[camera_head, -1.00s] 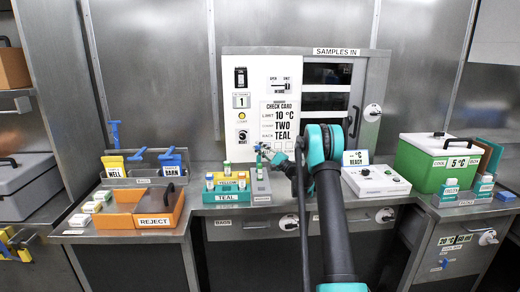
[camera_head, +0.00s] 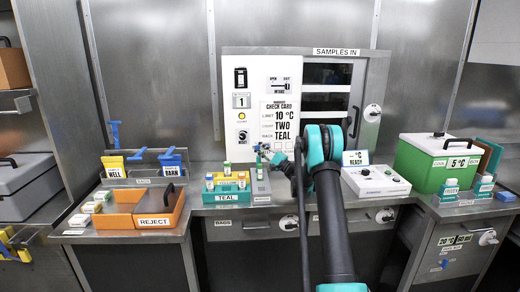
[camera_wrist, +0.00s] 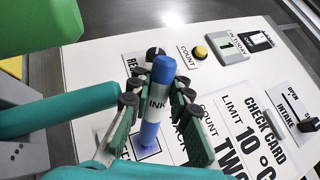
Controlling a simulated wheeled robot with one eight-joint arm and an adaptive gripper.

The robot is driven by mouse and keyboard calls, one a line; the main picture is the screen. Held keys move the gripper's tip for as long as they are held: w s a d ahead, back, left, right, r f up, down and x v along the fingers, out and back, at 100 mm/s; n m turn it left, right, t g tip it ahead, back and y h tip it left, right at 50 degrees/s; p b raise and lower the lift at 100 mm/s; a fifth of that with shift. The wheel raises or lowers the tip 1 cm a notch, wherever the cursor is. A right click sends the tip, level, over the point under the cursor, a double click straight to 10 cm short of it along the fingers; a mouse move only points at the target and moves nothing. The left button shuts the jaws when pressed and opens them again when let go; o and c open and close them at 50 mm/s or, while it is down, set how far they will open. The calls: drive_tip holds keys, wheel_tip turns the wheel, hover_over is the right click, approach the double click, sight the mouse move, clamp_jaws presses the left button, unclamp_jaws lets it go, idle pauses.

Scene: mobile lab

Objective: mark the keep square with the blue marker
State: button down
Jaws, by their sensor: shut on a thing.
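A blue marker (camera_wrist: 153,98) with a white INK band is held between the fingers of my gripper (camera_wrist: 158,100) in the wrist view. Its lower end points at the white check card panel, over a small dark-outlined square (camera_wrist: 134,150). I cannot tell whether the tip touches. The marker and fingers hide part of the square, and no keep label is readable. In the head view my gripper (camera_head: 268,151) is in front of the lower part of the white panel (camera_head: 256,78), left of the dark window.
A teal rack (camera_head: 228,197) with several bottles stands below and left of my gripper. A white control box (camera_head: 376,181) sits to the right, and a green cooler (camera_head: 428,161) farther right. An orange reject bin (camera_head: 156,208) is at left. Panel switches and a knob are close by.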

drive_tip(key=shift+a, duration=0.55)
drive_tip(key=shift+d, duration=1.15)
drive_tip(key=s, duration=0.6)
drive_tip(key=s, duration=0.3)
idle(1.1)
drive_tip(key=shift+n+g+y, duration=0.4)
drive_tip(key=shift+y, duration=0.1)
drive_tip(key=shift+w, duration=3.55)
